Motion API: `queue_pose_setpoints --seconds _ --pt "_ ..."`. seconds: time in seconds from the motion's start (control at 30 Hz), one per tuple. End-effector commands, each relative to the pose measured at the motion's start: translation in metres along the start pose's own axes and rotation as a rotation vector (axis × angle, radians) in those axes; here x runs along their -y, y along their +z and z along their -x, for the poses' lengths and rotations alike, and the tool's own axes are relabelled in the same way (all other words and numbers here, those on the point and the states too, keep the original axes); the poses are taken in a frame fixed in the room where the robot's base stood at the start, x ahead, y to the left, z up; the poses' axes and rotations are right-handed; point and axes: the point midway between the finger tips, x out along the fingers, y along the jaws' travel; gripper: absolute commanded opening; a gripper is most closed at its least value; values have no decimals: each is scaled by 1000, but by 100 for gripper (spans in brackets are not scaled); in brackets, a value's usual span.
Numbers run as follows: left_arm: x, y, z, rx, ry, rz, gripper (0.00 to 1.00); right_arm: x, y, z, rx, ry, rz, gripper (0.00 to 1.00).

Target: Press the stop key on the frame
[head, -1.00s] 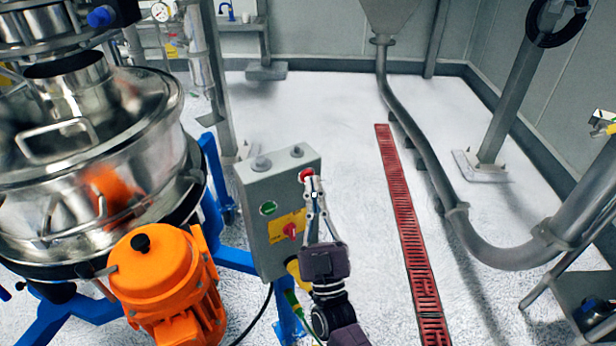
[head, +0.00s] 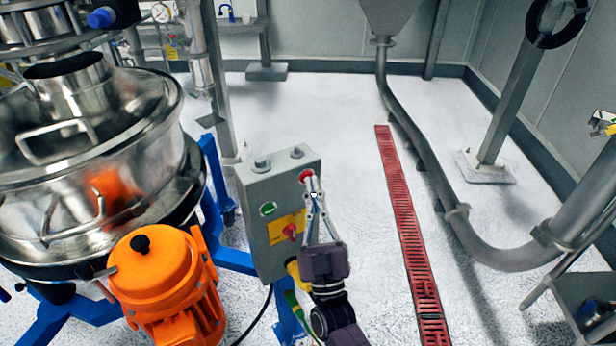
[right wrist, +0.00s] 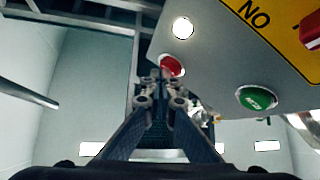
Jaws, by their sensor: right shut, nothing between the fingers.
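The grey control box (head: 257,208) stands on the blue frame beside the steel sifter. The red stop key (head: 306,175) is at the upper right of its face. It also shows in the right wrist view (right wrist: 171,65). A green key (head: 268,209) is to its left, and a red rotary switch (head: 290,231) on a yellow plate is below. My right gripper (head: 312,182) is shut and empty, its fingertips at the red key. Whether they touch or press it in, I cannot tell. My left gripper is not in view.
The orange motor (head: 163,277) and steel sifter (head: 80,190) stand left of the box. A black cable hangs below the box. A red floor grate (head: 405,220) and a grey pipe (head: 440,185) run on the right. Floor between box and grate is clear.

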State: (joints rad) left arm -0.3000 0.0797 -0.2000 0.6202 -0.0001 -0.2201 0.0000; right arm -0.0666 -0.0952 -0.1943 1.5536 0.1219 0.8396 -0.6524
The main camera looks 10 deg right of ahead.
Motion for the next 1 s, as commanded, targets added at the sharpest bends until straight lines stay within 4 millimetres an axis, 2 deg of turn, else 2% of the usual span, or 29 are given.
queue_pose_setpoints --seconds 0.23,0.57,1.0 --pt "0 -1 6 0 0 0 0 -6 -6 8 1 0 1 0" --pt "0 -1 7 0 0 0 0 -7 -7 10 1 -1 1 0" --pt "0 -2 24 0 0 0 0 -28 -29 38 1 -1 1 0"
